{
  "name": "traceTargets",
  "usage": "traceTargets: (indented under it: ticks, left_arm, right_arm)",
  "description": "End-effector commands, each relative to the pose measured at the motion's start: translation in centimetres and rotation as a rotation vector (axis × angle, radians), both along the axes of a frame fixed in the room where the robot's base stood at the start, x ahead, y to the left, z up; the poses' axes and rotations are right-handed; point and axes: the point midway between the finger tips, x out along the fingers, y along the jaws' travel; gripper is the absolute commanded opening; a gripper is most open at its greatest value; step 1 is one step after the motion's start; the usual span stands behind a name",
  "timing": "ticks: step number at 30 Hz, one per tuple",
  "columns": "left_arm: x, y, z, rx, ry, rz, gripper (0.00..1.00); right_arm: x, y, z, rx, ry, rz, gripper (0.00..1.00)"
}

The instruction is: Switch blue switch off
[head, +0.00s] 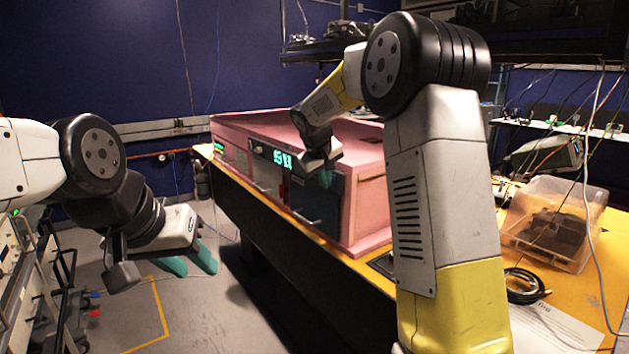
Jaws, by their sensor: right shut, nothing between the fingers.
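The pink foam enclosure (365,196) stands on the yellow table, its front facing left toward the floor. Its front carries a green lit display (283,158), drawers and a dark blue-grey panel with a handle (312,215). I cannot pick out a blue switch; it may be hidden behind my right gripper or be too small to see. My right gripper (325,178) is shut and empty, at the upper part of the front, just right of the display. I cannot tell whether it touches the front. My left gripper (190,264) hangs over the floor, left of the enclosure, with its teal fingers apart and empty.
The yellow table (375,277) runs along the enclosure. A clear plastic box (555,222), a coiled black cable (525,285) and papers (560,330) lie at the right. A shelf (330,50) hangs behind. The floor in front of the enclosure is open.

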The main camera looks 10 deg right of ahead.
Motion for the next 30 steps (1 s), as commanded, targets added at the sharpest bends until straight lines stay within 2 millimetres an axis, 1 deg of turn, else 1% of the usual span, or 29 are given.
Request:
traceTargets:
  ticks: [6,10,17,30]
  left_arm:
    - [0.0,0.0,0.0,0.000,0.000,0.000,0.36]
    - [0.0,0.0,0.0,0.000,0.000,0.000,0.36]
    - [0.0,0.0,0.0,0.000,0.000,0.000,0.36]
    - [0.0,0.0,0.0,0.000,0.000,0.000,0.36]
  right_arm:
    - [0.0,0.0,0.0,0.000,0.000,0.000,0.00]
    - [0.3,-0.5,-0.4,0.000,0.001,0.000,0.00]
    - [0.2,-0.5,-0.3,-0.001,0.000,-0.001,0.00]
    - [0.3,-0.6,1.4,-0.003,-0.002,-0.002,0.00]
